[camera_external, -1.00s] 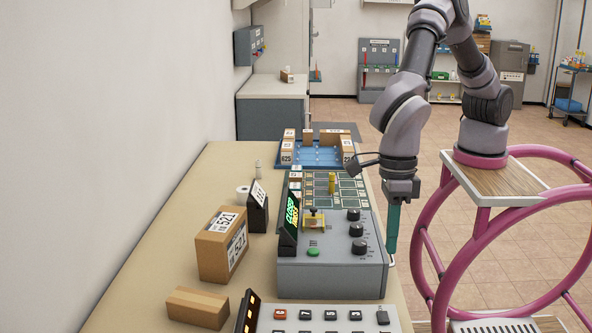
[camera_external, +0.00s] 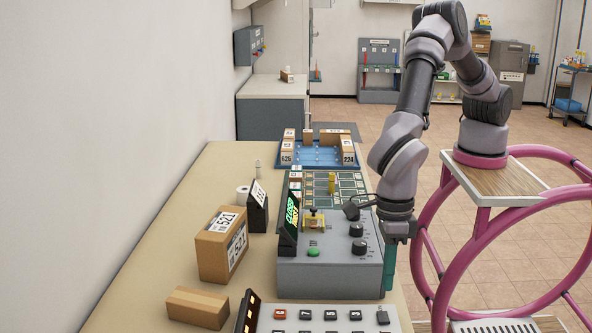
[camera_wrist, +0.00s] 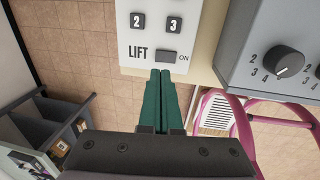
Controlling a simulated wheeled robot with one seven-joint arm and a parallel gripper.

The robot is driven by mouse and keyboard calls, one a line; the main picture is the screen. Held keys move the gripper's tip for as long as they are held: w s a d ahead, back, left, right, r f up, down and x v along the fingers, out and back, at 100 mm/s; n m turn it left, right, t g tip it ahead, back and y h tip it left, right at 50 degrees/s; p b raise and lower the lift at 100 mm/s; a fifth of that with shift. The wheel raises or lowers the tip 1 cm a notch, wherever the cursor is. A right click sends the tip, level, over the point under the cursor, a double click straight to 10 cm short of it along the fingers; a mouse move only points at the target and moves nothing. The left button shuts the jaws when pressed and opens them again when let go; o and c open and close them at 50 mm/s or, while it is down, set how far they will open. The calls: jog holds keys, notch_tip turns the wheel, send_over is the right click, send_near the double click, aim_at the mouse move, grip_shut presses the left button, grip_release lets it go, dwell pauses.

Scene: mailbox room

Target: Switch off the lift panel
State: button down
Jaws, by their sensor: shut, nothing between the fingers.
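The lift panel (camera_wrist: 140,62) is light grey and shows upside-up in the wrist view, marked "LIFT", with keys 2 and 3 above. Its dark rocker switch (camera_wrist: 167,57) sits beside the word "ON". In the external view the panel (camera_external: 347,326) is at the bottom, partly cut off by the frame, with the switch (camera_external: 383,317) at its right end. My gripper (camera_wrist: 161,73) is shut and empty, green fingers together, tips just short of the switch in the wrist view. In the external view my gripper (camera_external: 388,288) points down beside the grey console; I cannot tell whether it touches anything.
The grey console (camera_external: 330,279) with dark knobs and a green button stands beside my fingers. A dial (camera_wrist: 290,64) shows close at right in the wrist view. Boxes (camera_external: 211,255) stand on the left of the tabletop (camera_external: 145,262).

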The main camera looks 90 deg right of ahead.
aim_at(384, 319)
jog(key=f, duration=0.7)
jog(key=shift+a, duration=0.4)
